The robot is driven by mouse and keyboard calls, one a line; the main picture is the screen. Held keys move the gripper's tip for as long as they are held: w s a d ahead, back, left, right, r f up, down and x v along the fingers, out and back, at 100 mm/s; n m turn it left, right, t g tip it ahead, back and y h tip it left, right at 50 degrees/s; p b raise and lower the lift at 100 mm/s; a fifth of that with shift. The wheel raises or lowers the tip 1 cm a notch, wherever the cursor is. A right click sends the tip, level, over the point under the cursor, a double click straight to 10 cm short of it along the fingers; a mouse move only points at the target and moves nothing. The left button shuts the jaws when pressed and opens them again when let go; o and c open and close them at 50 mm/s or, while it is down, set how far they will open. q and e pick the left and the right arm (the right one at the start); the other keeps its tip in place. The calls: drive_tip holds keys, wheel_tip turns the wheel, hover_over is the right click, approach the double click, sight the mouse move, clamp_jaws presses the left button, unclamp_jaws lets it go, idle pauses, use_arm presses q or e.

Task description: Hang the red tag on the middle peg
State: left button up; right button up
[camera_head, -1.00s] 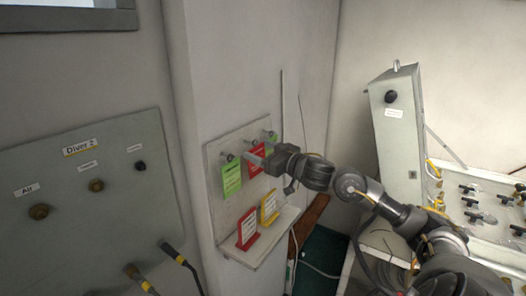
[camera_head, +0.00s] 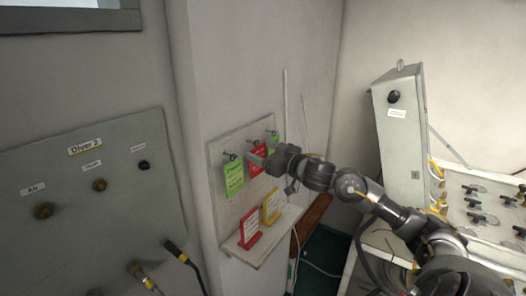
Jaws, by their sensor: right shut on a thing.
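The red tag (camera_head: 257,166) is upright against the pegboard (camera_head: 217,151), between two green tags, at the middle peg (camera_head: 253,143). My right gripper (camera_head: 265,160) comes in from the right and is shut on the red tag, its fingers covering part of it. I cannot tell whether the tag's hole is around the peg. A green tag (camera_head: 234,178) hangs on the left peg (camera_head: 230,156). Another green tag (camera_head: 276,138) is at the right peg, partly hidden behind my gripper. My left gripper is not in view.
A ledge (camera_head: 262,247) below the board holds a second red tag (camera_head: 249,228) and a yellow tag (camera_head: 270,206), both standing. The Diver 2 panel (camera_head: 100,215) is at left. A grey box (camera_head: 398,140) and a valve panel (camera_head: 480,222) are at right.

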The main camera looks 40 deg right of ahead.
drive_tip(key=shift+f, duration=0.1)
drive_tip(key=o, duration=1)
drive_tip(key=shift+s+d+f+b, duration=0.2)
drive_tip(key=shift+s+b, duration=0.15)
drive_tip(key=shift+s, duration=0.25)
drive_tip(key=shift+s+b, duration=0.4)
drive_tip(key=shift+s, duration=0.45)
drive_tip(key=shift+s+d+r+b, duration=0.1)
drive_tip(key=shift+s+d+b, duration=0.2)
drive_tip(key=shift+s, duration=1)
drive_tip(key=shift+s+d+f+b, duration=0.15)
drive_tip(key=shift+s+b, duration=0.25)
drive_tip(key=shift+s, duration=0.85)
drive_tip(key=shift+s+d+r+b, duration=0.2)
drive_tip(key=shift+s+b, duration=0.15)
drive_tip(key=shift+s, duration=0.95)
